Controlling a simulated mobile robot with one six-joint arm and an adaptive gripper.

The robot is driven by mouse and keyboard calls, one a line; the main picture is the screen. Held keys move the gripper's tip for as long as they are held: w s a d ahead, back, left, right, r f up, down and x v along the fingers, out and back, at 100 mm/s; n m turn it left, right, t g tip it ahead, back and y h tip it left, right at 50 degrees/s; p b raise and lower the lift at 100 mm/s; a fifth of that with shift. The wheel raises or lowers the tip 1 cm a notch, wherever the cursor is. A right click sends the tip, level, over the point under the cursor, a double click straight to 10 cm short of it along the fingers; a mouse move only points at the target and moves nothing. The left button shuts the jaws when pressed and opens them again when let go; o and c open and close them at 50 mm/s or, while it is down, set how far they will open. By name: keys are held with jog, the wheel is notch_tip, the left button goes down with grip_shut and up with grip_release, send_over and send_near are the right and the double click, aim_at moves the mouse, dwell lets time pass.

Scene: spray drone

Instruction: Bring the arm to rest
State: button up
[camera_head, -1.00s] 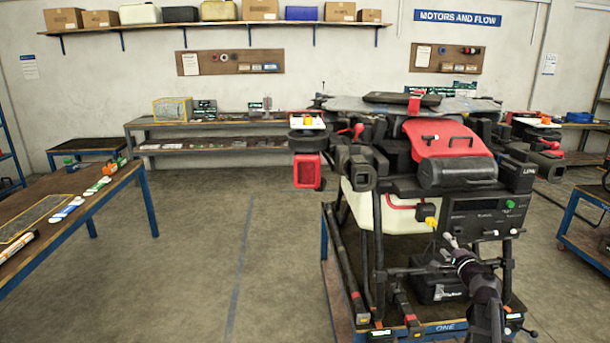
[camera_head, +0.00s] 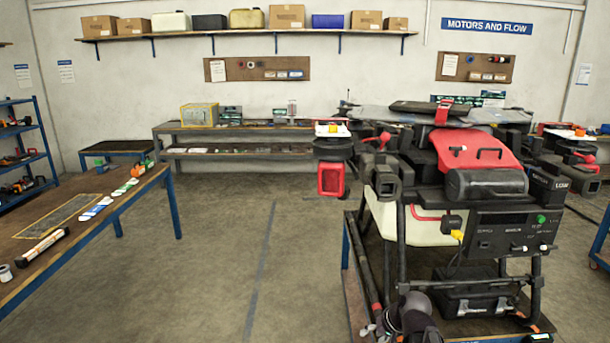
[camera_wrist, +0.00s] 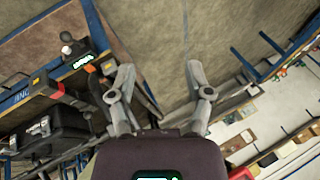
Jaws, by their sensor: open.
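My gripper (camera_wrist: 160,75) shows in the wrist view with its two grey fingers spread apart and nothing between them. Beyond the fingers are bare floor and the edge of the drone's stand. In the head view, my wrist and part of my gripper (camera_head: 372,329) are low at the bottom edge, in front of the stand's left side. The spray drone (camera_head: 468,180), with a red cover and a pale tank, sits on the stand at the right. A yellow connector (camera_head: 457,236) hangs at its side, apart from my gripper.
A wooden workbench (camera_head: 130,200) with tools stands at the left. A black case (camera_head: 475,297) lies under the drone. A long shelf table (camera_head: 240,133) runs along the back wall. The floor (camera_head: 215,255) between the workbench and the stand is clear.

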jog(key=s+a+f+n+g+h, duration=0.1)
jog(key=s+g+h, duration=0.3)
jog(key=s, duration=0.4)
jog(key=shift+s+a+f+n, duration=0.25)
jog(key=shift+f+n, duration=0.4)
jog(key=shift+n, duration=0.15)
jog(key=shift+c, duration=0.6)
jog(key=shift+d, duration=0.1)
